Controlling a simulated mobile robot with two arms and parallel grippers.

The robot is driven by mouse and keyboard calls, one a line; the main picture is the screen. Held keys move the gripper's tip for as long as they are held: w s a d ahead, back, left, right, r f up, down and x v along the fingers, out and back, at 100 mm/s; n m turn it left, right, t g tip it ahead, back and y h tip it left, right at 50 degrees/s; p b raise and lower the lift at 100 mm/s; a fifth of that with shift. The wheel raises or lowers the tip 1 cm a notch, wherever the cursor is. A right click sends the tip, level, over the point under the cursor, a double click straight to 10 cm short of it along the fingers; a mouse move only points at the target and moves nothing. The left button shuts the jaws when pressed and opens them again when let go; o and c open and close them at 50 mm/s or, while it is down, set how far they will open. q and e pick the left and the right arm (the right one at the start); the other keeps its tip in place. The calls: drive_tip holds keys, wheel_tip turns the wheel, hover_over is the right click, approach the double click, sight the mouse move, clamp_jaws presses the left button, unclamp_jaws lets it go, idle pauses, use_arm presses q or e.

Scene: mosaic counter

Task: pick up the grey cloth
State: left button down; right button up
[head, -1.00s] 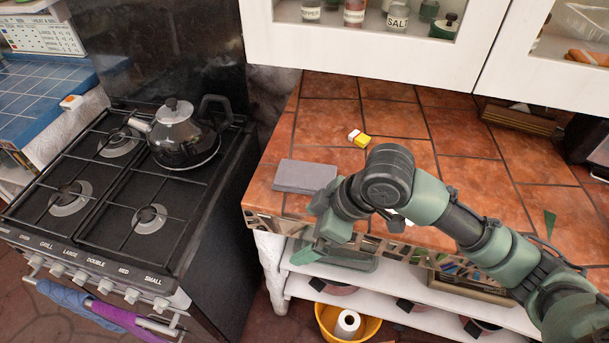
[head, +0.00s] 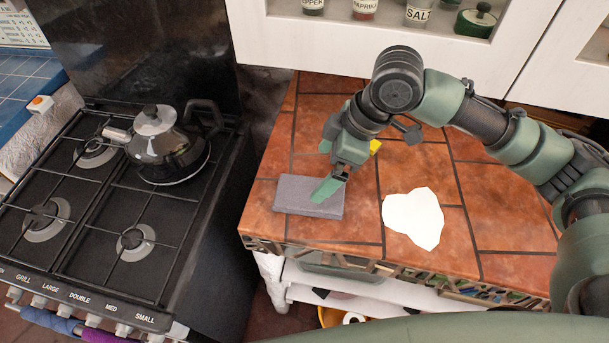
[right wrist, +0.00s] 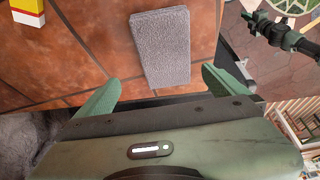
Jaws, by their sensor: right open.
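The grey cloth (head: 297,196) is a flat, folded rectangular block on the tiled counter, near its left front corner. It also shows in the right wrist view (right wrist: 161,47), lying ahead of and between my fingers. My right gripper (head: 326,170) is above the cloth's right part in the head view. In the right wrist view my right gripper (right wrist: 161,92) is open, with its green fingers wide apart and nothing between them. One fingertip covers part of the cloth in the head view.
A white irregular flat piece (head: 414,217) lies right of the cloth. A yellow and white box (right wrist: 26,14) is behind my right gripper. A stove (head: 110,215) with a kettle (head: 160,150) stands left, across a gap. A white cabinet (head: 520,55) hangs above the counter.

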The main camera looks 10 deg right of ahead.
sight(310, 192)
drive_tip(key=shift+a+f, duration=0.2)
drive_tip(key=shift+f, duration=0.2)
drive_tip(key=f, duration=0.2)
drive_tip(key=s+a+f+p, duration=0.1)
drive_tip(key=shift+a+f, duration=0.1)
drive_tip(key=shift+f, duration=0.2)
drive_tip(key=shift+x, duration=1.15)
drive_tip(key=shift+w+f, duration=0.2)
drive_tip(key=shift+f, duration=0.1)
drive_tip(key=c, duration=1.3)
drive_tip(key=shift+c, duration=0.5)
use_arm(q)
drive_tip(key=shift+s+b, duration=0.4)
drive_tip(key=shift+s, duration=0.85)
use_arm(e)
wheel_tip(310, 192, up, 20)
